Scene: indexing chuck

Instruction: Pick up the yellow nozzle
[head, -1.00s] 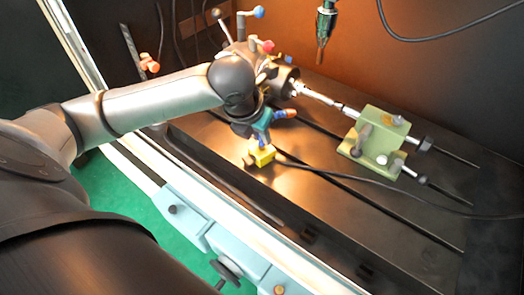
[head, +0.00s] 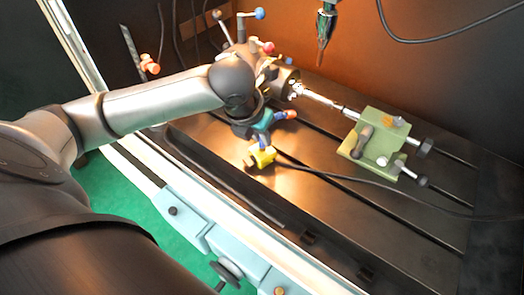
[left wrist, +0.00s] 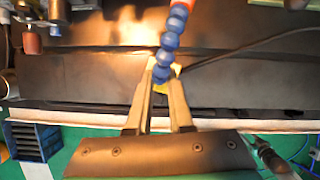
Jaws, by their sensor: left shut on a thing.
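The yellow nozzle (head: 262,157) is low over the dark slotted bed, just below my left gripper (head: 260,138), with a blue bit at its upper side. A blue segmented hose (left wrist: 169,42) with an orange end crosses in front and hides part of the nozzle and fingertips. My left gripper is shut on the nozzle. My right gripper is not in view.
A green fixture (head: 372,150) with knobs stands on the bed at right, a metal rod running toward my wrist. Levers with coloured knobs (head: 258,13) rise behind my wrist. A black cable (head: 400,190) crosses the bed. A copper-tipped tool (head: 323,40) hangs above. The front bed is clear.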

